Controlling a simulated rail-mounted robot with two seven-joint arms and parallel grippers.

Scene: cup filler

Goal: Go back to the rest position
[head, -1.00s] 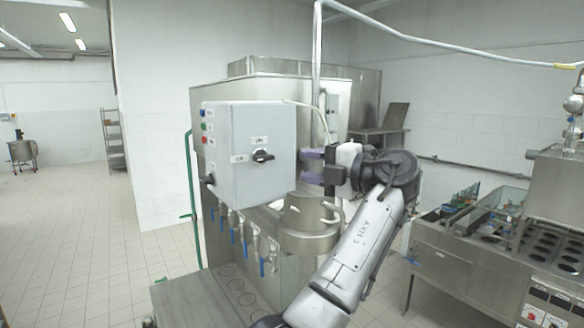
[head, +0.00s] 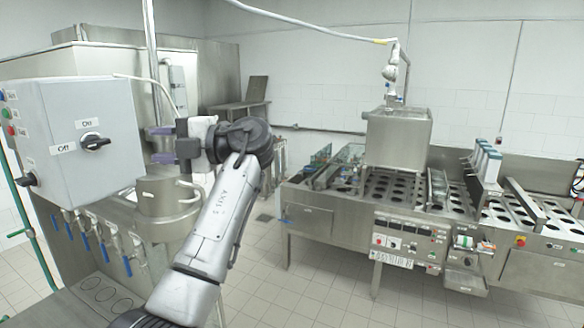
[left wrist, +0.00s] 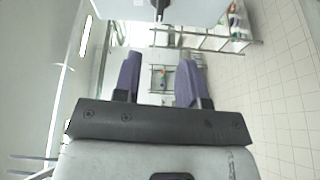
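My left gripper (head: 160,145) is raised beside the grey control box (head: 78,135) of the steel machine. Its two purple fingers point left toward the box and stand apart with nothing between them. In the left wrist view the open fingers (left wrist: 158,80) show again, with the pale box and its black knob (left wrist: 160,8) at the top edge. In the head view the box's black knob (head: 95,143) is just left of the fingertips, with a gap between them. My right gripper is not in view.
Blue-handled taps (head: 100,250) hang below the box over a steel shelf (head: 85,300). A steel pot-like vessel (head: 165,205) is close under my left gripper. A cup filling line (head: 400,215) stands at right. Tiled floor between is clear.

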